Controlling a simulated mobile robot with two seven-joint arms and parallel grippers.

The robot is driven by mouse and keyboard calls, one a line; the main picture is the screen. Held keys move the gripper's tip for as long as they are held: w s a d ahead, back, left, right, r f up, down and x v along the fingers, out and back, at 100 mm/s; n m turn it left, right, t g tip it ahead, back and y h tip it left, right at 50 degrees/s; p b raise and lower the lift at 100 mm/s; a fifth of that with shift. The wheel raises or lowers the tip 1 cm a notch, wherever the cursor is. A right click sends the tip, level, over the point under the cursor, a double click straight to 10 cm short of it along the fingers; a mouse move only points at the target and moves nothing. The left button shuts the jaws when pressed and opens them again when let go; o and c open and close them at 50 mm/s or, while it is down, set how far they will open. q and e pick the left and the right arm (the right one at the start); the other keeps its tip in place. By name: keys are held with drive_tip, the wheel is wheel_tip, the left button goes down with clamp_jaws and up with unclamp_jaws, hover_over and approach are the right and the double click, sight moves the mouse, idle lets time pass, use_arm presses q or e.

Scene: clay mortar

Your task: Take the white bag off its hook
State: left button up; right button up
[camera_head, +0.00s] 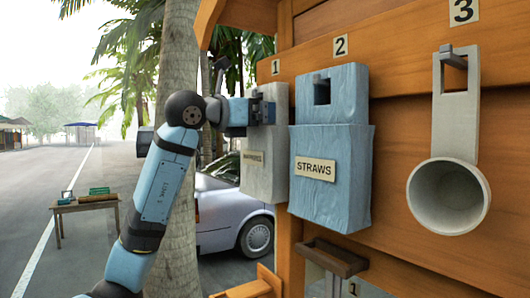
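The white bag (272,172) hangs flat against the orange wooden wall under the number 1 label (275,67). It is pale grey-white with a small tan label whose word is too small to read surely. My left gripper (267,110) is at the upper left part of the bag, level with its strap. Its fingers overlap the bag's edge, and I cannot tell whether they are shut on it. The hook under number 1 is hidden. My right gripper is not in view.
A blue bag labelled STRAWS (330,190) hangs close to the right under number 2. A white scoop-like holder (452,150) hangs under number 3. A dark-handled item (335,257) is below. A palm trunk and parked car (232,215) stand behind my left arm.

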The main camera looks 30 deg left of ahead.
use_arm(q)
drive_tip(key=shift+w+d, duration=0.2)
drive_tip(key=shift+w, duration=0.15)
drive_tip(key=shift+s+a, duration=0.1)
drive_tip(key=shift+s, duration=0.05)
drive_tip(key=c, duration=1)
drive_tip(key=shift+r, duration=0.1)
